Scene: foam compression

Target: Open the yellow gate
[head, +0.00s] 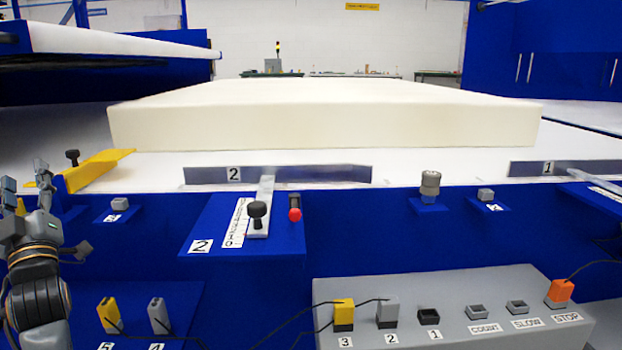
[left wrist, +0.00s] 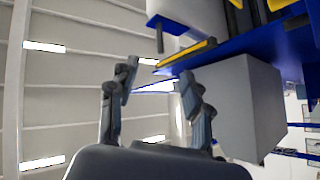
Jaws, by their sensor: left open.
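The yellow gate (head: 98,170) is a flat yellow bar on the left side of the blue machine front, with a black knob (head: 72,157) standing up near its left end. It lies at an angle, pointing toward the white foam block (head: 330,125). My left gripper (head: 45,212) is at the far left, in front of and just left of the gate's near end, with its fingers upward. It is open and appears empty. In the left wrist view a yellow bar (left wrist: 190,52) with a dark knob shows beyond the fingers (left wrist: 157,95). My right gripper is not in view.
A metal gate marked 2 (head: 310,175) with a black-knobbed slider (head: 257,210) stands mid-front. A grey control box (head: 450,290) with several plugs and cables sits lower right. Yellow and grey plugs (head: 109,314) stand below my left gripper.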

